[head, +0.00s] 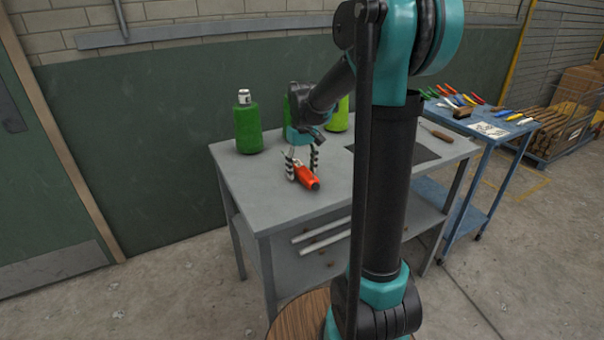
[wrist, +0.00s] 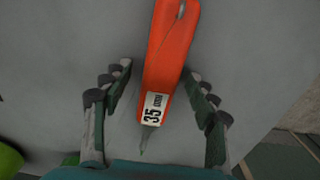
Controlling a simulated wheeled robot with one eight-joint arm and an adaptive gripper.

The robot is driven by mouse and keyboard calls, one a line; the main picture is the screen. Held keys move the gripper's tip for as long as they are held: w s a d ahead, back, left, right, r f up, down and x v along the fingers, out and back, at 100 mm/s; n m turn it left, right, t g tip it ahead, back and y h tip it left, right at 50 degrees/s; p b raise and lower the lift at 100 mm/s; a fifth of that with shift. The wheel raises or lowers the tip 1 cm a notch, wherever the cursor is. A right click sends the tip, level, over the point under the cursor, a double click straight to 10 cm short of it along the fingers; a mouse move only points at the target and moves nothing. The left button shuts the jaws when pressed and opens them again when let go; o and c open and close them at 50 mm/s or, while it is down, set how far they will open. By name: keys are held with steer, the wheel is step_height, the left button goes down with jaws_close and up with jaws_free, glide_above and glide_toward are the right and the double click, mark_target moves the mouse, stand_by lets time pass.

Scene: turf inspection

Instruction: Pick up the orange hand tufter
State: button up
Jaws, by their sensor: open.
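The orange hand tufter (head: 307,179) lies on the grey workbench (head: 250,180). In the wrist view the tufter (wrist: 170,50) runs from the top edge down between the fingers, with a white label marked 35 and a thin metal tip below it. My gripper (head: 302,168) is open just above the bench, pointing down, with one finger on each side of the tufter. In the wrist view my gripper (wrist: 158,90) shows a gap between each finger and the tufter, wider on the left.
A green bottle-like container (head: 248,125) stands left of my gripper, with lighter green ones partly hidden behind my arm. A dark mat (head: 425,150) lies at the bench's right. A blue cart (head: 480,135) with several coloured tools stands beyond it. The bench's front left is clear.

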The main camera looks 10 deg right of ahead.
mark_target(303, 168)
steer(key=shift+f, duration=0.15)
jaws_close()
stand_by(0.4)
step_height(303, 168, up, 20)
steer(key=f, duration=1.9)
steer(key=shift+s+f, duration=0.2)
steer(key=shift+f, duration=0.15)
